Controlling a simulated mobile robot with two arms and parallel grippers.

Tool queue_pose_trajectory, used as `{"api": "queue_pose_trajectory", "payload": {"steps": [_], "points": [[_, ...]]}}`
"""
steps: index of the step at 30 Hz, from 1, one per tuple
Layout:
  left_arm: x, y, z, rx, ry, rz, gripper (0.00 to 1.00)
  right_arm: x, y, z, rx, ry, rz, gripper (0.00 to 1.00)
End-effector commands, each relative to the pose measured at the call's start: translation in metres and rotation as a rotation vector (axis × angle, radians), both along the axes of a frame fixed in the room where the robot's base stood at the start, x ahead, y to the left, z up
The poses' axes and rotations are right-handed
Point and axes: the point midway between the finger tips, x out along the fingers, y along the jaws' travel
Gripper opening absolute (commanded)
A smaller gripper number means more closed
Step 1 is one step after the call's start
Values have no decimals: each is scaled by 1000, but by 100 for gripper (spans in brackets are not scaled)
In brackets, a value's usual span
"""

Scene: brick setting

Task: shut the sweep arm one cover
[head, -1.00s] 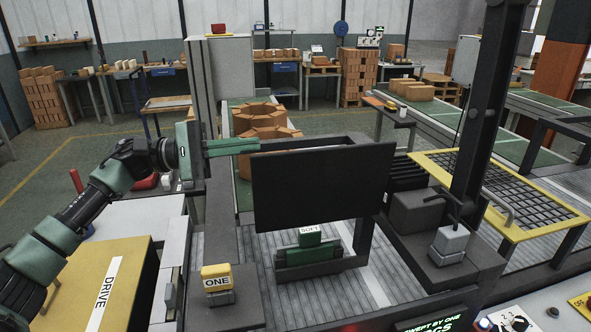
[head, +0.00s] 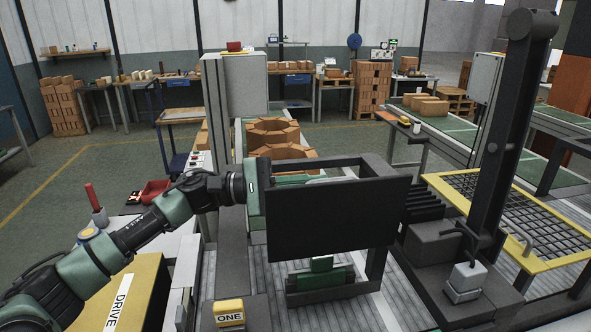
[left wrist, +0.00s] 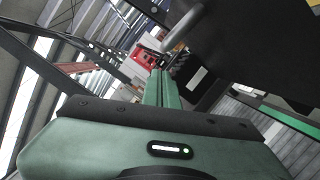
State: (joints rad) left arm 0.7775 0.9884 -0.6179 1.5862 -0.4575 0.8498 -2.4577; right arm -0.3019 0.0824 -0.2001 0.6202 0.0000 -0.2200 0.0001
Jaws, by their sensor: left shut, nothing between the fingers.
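A flat black panel (head: 338,219), which looks like the sweep arm one cover, stands upright in a dark frame (head: 375,168). A yellow-topped block marked ONE (head: 228,308) sits in front of it at lower left. My left gripper (head: 308,179) is shut and empty, its green fingers pointing right just behind the panel's upper left edge. The panel hides part of the gripper, and I cannot tell whether they touch. In the left wrist view the shut fingers (left wrist: 160,76) point away, near a grey bar (left wrist: 186,27) and a dark surface. My right gripper is out of view.
A green block (head: 321,264) sits on a dark base below the panel. A tall dark post (head: 497,130) and a yellow-framed grid (head: 500,200) stand at right. A grey cabinet (head: 240,85) and a conveyor with bricks (head: 275,135) lie beyond. A yellow DRIVE box (head: 125,285) is at lower left.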

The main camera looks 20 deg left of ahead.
Motion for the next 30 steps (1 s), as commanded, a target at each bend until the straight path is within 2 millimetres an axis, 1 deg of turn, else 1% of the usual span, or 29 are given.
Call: {"api": "queue_pose_trajectory", "payload": {"steps": [1,5,17,20,23,26,30], "points": [[-5,-3,6,1,2,-2,0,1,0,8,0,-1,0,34],[-12,-7,8,-1,2,0,0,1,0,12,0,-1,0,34],[-14,-9,8,-1,1,-1,0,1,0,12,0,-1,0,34],[-15,-9,7,2,-5,-1,0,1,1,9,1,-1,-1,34],[-17,-11,7,13,-20,-1,0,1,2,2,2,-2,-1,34],[-21,-13,7,33,-52,-2,0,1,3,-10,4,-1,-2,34],[-30,-19,8,78,-121,-1,0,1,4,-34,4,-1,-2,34]]}}
